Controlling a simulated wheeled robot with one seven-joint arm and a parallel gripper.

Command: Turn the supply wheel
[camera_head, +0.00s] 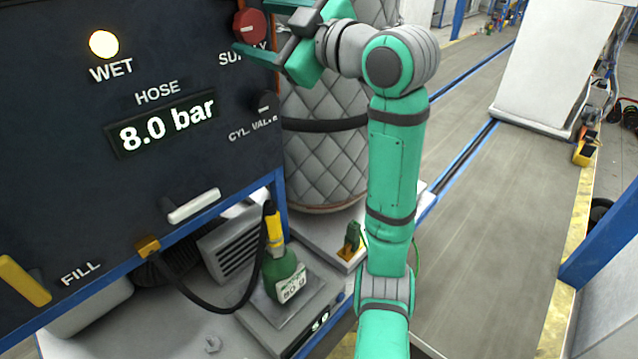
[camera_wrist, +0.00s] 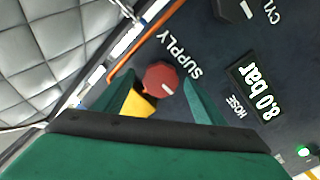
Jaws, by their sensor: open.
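The supply wheel (camera_head: 250,27) is a red round knob with a white mark, at the top right of the dark panel, above the word SUPPLY. In the wrist view the red wheel (camera_wrist: 161,78) lies between the tips of two green fingers. My gripper (camera_head: 257,42) is open at the wheel, one finger on each side of it. The gripper also shows in the wrist view (camera_wrist: 158,88). I cannot tell whether the fingers touch the wheel. A small yellow part (camera_wrist: 140,104) shows beside the left finger in the wrist view.
The panel's hose display (camera_head: 165,122) reads 8.0 bar, and the WET lamp (camera_head: 103,44) glows. A black cylinder valve knob (camera_head: 265,103) sits below the wheel. A quilted grey cylinder (camera_head: 325,155) stands behind my arm. A green bottle (camera_head: 284,272) stands on a scale below.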

